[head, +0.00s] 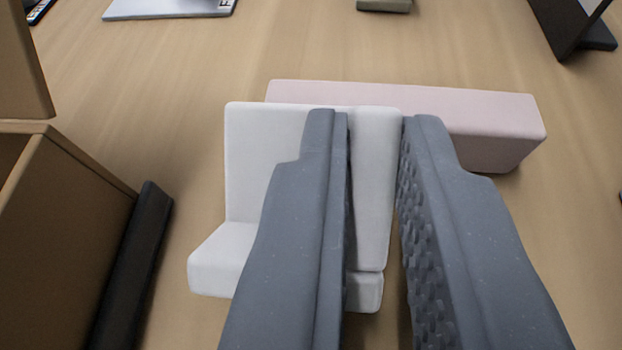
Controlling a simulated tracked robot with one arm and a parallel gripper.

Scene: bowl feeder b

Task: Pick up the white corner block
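The white corner block (258,160) stands on the wooden table in the middle of the head view, with a back wall, a right wall and a low part at the front left. My gripper (373,118) is open over its right side. The left finger is in front of the block and hides its middle. The right finger is just right of the right wall, which shows between the fingers. A strip of table shows between the wall's lower part and the right finger. I cannot tell whether either fingertip touches the block.
A pink block (480,122) lies close behind the white block and reaches to the right. A brown box (60,220) and a black bar (135,260) stand at the left. A silver flat object (165,8), an olive block (384,5) and a black stand (575,35) are at the back.

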